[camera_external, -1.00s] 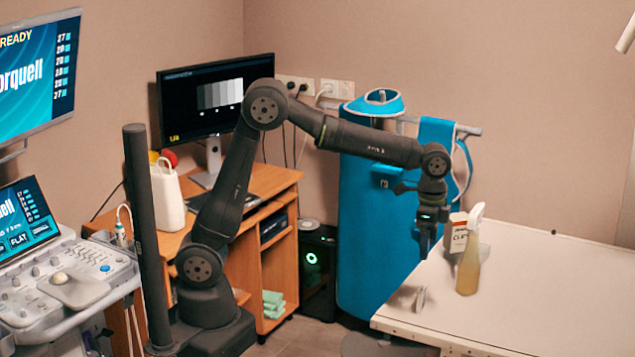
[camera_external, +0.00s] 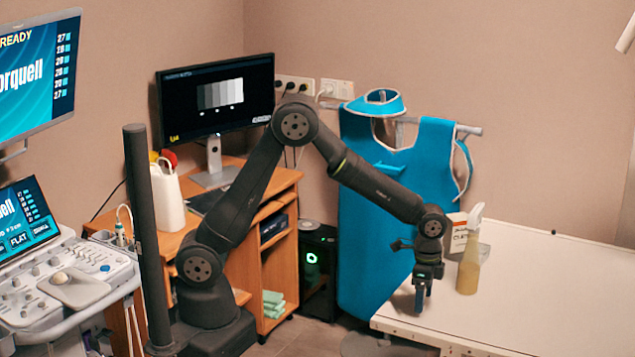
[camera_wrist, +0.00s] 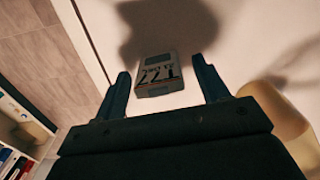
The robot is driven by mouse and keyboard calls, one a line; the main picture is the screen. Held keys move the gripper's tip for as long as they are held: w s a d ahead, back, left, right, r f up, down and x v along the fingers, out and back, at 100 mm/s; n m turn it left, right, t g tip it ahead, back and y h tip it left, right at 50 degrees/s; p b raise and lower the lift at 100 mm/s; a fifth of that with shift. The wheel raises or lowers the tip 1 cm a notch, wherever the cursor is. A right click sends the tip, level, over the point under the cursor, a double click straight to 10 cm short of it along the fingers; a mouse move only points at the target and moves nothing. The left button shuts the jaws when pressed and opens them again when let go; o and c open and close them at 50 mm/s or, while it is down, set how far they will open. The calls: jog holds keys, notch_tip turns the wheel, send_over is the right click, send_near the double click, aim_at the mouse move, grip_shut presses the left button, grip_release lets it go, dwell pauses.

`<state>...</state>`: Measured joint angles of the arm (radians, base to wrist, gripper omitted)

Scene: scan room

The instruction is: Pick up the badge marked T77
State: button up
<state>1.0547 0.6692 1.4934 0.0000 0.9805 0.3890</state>
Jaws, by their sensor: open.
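The badge marked T77 (camera_wrist: 157,76) is a small grey-white piece with dark lettering in the wrist view, with its lettering upside down there. It sits on the white table (camera_external: 540,290), near the table's left end. My gripper (camera_wrist: 165,88) is open, with one finger on each side of the badge in the wrist view and nothing held. I cannot tell whether the fingers touch it. In the external view my gripper (camera_external: 422,300) points down over the table's left end and hides the badge.
A spray bottle (camera_external: 468,265) with yellowish liquid stands just right of my gripper; part of it shows in the wrist view (camera_wrist: 280,110). A white box (camera_external: 457,232) is behind it. A blue apron (camera_external: 370,240) hangs behind the table. The table's right side is clear.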

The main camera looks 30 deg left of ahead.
jog(key=shift+f, duration=0.45)
jog(key=shift+c, duration=0.2)
jog(key=c, duration=1)
